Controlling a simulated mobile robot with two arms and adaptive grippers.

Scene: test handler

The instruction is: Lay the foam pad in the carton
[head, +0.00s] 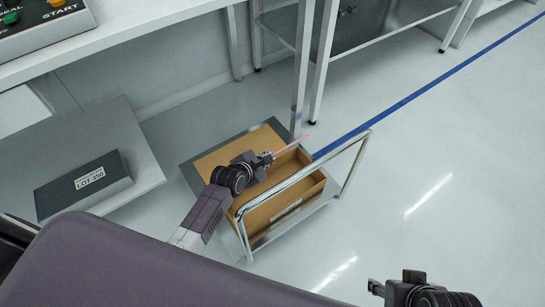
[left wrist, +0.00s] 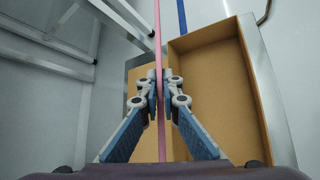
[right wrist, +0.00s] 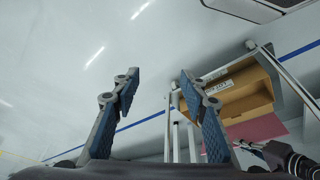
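The foam pad is pink and thin, seen nearly edge-on in the head view (head: 292,145) and as a strip in the left wrist view (left wrist: 161,110). My left gripper (head: 268,158) is shut on it above the carton; the fingers pinch it in the left wrist view (left wrist: 160,95). The pad's broad face shows in the right wrist view (right wrist: 258,128). The brown carton (head: 262,218) is open on a cart, and its interior shows in the left wrist view (left wrist: 215,95). My right gripper (head: 376,287) is open and empty, away from the carton; its fingers are spread (right wrist: 160,85).
The cart (head: 243,238) has a metal handle (head: 300,172) rising beside the carton. A white bench (head: 150,30) with a button panel (head: 35,25) is at upper left. A dark labelled box (head: 85,186) sits on a lower shelf. The floor at right is clear.

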